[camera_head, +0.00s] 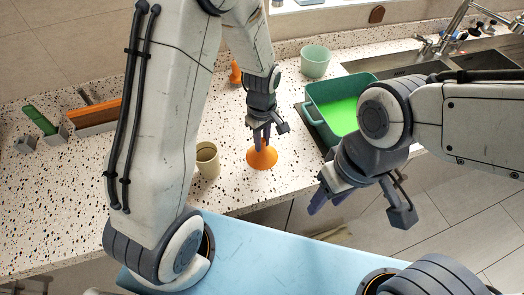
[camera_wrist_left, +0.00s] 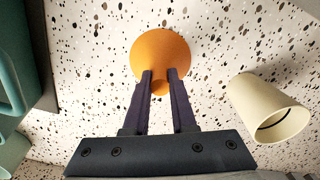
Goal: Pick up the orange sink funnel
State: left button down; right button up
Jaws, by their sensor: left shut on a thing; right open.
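The orange sink funnel (camera_head: 262,158) is on the speckled counter near its front edge, wide round side down. My left gripper (camera_head: 262,140) comes down on it from above and is shut on its narrow upper part. In the left wrist view the funnel (camera_wrist_left: 160,55) shows as an orange disc, with its small stem between the two dark fingers (camera_wrist_left: 160,82). I cannot tell whether the funnel still touches the counter. My right gripper (camera_head: 325,198) is open and empty, out in front of the counter's edge.
A beige cup (camera_head: 207,160) stands just left of the funnel. A green basin (camera_head: 315,112) is to its right by the sink (camera_head: 400,68). A pale green cup (camera_head: 315,60) and another orange object (camera_head: 235,73) stand behind. The counter's front left is clear.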

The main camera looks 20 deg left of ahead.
aim_at(266, 150)
pick_arm(q)
jog(key=shift+f, duration=0.1)
dwell(0.6)
jog(key=shift+r, duration=0.45)
jog(key=r, duration=0.2)
jog(key=d+r+b, duration=0.1)
jog(key=shift+s+d+r, duration=0.1)
jog(key=shift+s+r, duration=0.05)
jog(key=shift+r, duration=0.25)
jog(key=s+d+r+b, duration=0.2)
jog(key=s+d+r, duration=0.2)
jog(key=d, duration=0.5)
jog(key=shift+s+d+r, duration=0.15)
jog(key=shift+d+r, duration=0.15)
jog(key=shift+r, duration=0.9)
jog(key=shift+s, duration=0.1)
